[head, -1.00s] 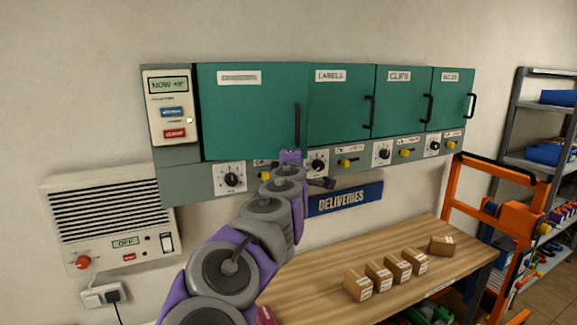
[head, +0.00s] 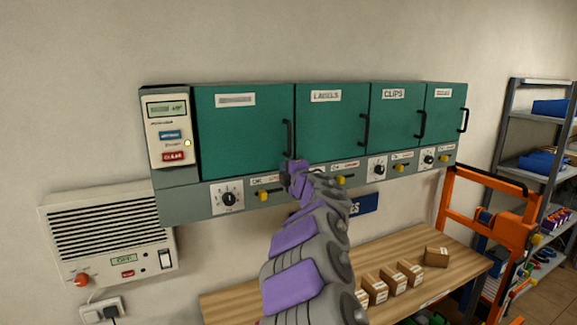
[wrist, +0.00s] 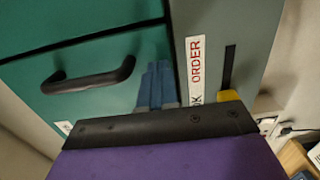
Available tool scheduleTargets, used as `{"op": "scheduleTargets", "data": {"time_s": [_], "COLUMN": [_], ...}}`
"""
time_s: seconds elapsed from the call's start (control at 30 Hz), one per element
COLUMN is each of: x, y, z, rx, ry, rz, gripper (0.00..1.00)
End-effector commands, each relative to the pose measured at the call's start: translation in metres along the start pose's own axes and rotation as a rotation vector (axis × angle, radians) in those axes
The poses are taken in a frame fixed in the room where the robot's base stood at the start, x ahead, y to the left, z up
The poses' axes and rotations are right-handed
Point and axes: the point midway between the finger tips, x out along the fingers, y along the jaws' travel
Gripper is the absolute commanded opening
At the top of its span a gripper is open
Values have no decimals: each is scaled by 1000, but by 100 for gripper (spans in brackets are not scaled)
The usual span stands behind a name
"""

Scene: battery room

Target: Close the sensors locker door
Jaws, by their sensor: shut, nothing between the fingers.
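A row of green locker doors hangs on the wall in the head view. The leftmost door (head: 240,135) is the widest, and its label is too blurred to read; I cannot confirm it says sensors. It looks flush or nearly flush with its neighbours. Its black vertical handle (head: 288,138) is near its right edge. My gripper (head: 293,167) is shut and empty, just below that handle at the door's lower right corner. In the wrist view my gripper's fingers (wrist: 157,72) are close to a green door front beside a black handle (wrist: 90,78); contact is unclear.
The Labels (head: 330,125), Clips (head: 398,112) and far right (head: 446,108) doors look shut. Dials and yellow knobs (head: 263,196) line the grey panel below. A wooden bench (head: 235,306) with small cartons stands underneath. An orange frame (head: 490,205) and shelves (head: 540,145) are at right.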

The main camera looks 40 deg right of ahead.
Motion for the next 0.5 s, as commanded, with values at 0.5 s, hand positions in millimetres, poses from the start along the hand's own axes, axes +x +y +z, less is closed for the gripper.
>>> {"op": "scheduleTargets", "data": {"time_s": [0.5], "x": [19], "y": [-2], "z": [4], "rx": [2], "ry": [69], "rz": [-1], "gripper": [0]}}
